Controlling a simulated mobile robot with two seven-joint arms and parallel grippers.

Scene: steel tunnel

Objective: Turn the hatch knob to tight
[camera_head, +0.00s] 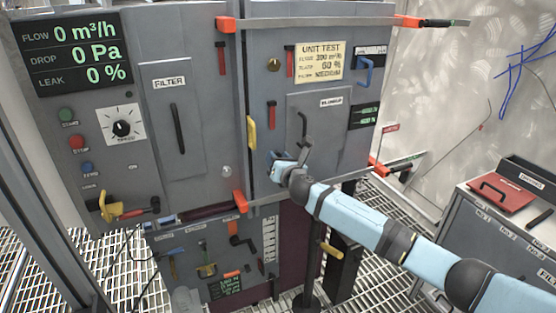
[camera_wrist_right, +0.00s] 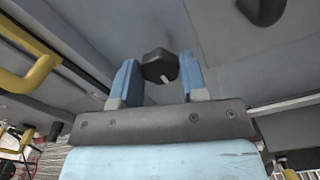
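The hatch knob (camera_wrist_right: 160,66) is a small black knob with a white mark on its face. In the right wrist view it sits between the two blue fingertips of my right gripper (camera_wrist_right: 160,75), with almost no gap on either side. I cannot tell whether the fingers press on it. In the head view my right gripper (camera_head: 281,158) is at the lower left of the BLOWER hatch (camera_head: 335,135) and hides the knob. The hatch looks closed, with a black handle (camera_head: 303,125), also seen in the wrist view (camera_wrist_right: 262,10). My left gripper is not in view.
A yellow handle (camera_head: 251,133) stands just left of my right gripper, also in the wrist view (camera_wrist_right: 30,75). The FILTER panel (camera_head: 172,120) and speed dial (camera_head: 122,128) are further left.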

